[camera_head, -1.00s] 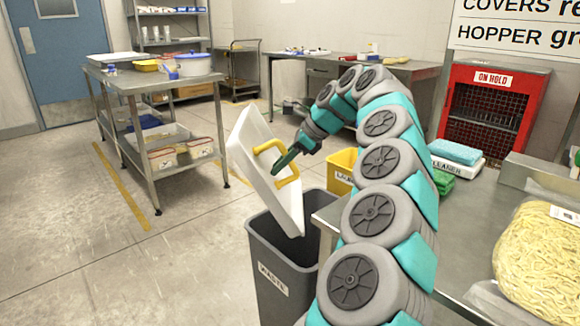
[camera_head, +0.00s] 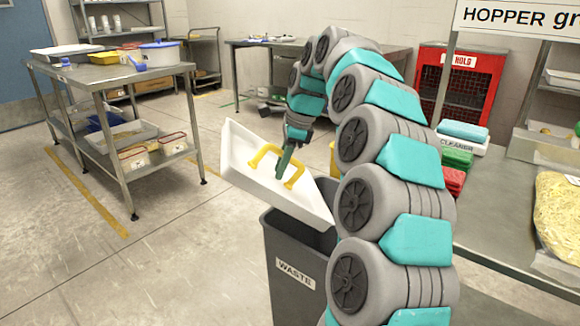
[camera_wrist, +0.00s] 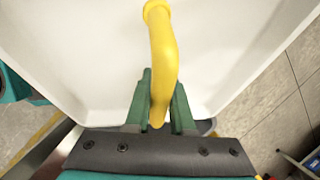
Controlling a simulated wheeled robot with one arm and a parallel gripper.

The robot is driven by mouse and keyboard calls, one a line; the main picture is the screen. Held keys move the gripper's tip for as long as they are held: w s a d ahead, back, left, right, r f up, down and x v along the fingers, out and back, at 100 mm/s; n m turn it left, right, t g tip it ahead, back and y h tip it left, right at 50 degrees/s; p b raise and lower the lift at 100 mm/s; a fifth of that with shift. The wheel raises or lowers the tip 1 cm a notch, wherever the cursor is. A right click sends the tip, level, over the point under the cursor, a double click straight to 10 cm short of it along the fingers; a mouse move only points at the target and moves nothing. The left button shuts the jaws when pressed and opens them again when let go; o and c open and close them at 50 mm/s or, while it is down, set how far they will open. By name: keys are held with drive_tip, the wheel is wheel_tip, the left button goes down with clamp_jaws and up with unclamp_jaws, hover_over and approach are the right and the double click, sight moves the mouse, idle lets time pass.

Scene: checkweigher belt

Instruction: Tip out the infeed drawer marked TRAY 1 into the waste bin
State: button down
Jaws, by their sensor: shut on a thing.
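The white drawer (camera_head: 245,150) hangs tilted above the grey waste bin (camera_head: 300,268), which is labelled WASTE. Its lower right corner is over or just inside the bin's opening. My gripper (camera_head: 285,162) is shut on the drawer's yellow handle (camera_head: 262,152). In the wrist view my gripper (camera_wrist: 160,98) has its green fingers on both sides of the yellow handle (camera_wrist: 162,50), with the white drawer wall (camera_wrist: 90,60) behind. No TRAY 1 mark is readable.
A steel table (camera_head: 100,76) with trays and a blue-lidded pot stands at the left. A steel counter (camera_head: 500,225) at the right holds folded cloths (camera_head: 462,131) and a bag of noodles (camera_head: 558,220). A red ON HOLD cabinet (camera_head: 458,85) stands behind. Floor left of the bin is clear.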

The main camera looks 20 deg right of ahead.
sight(266, 176)
drive_tip(key=shift+a+f+h+b, duration=0.35)
drive_tip(key=shift+a+f+h, duration=0.3)
drive_tip(key=shift+a+h, duration=0.35)
drive_tip(key=f+h+b, duration=0.1)
drive_tip(key=h, duration=0.1)
drive_tip(key=a+f+h+b, duration=0.1)
drive_tip(key=f+h+b, duration=0.1)
drive_tip(key=shift+w+a+f+n+h, duration=0.1)
drive_tip(key=shift+w+n+h, duration=0.05)
drive_tip(key=shift+n+h, duration=0.2)
drive_tip(key=shift+a+f+h+b, duration=0.25)
drive_tip(key=shift+h+b, duration=0.1)
drive_tip(key=shift+h, duration=0.3)
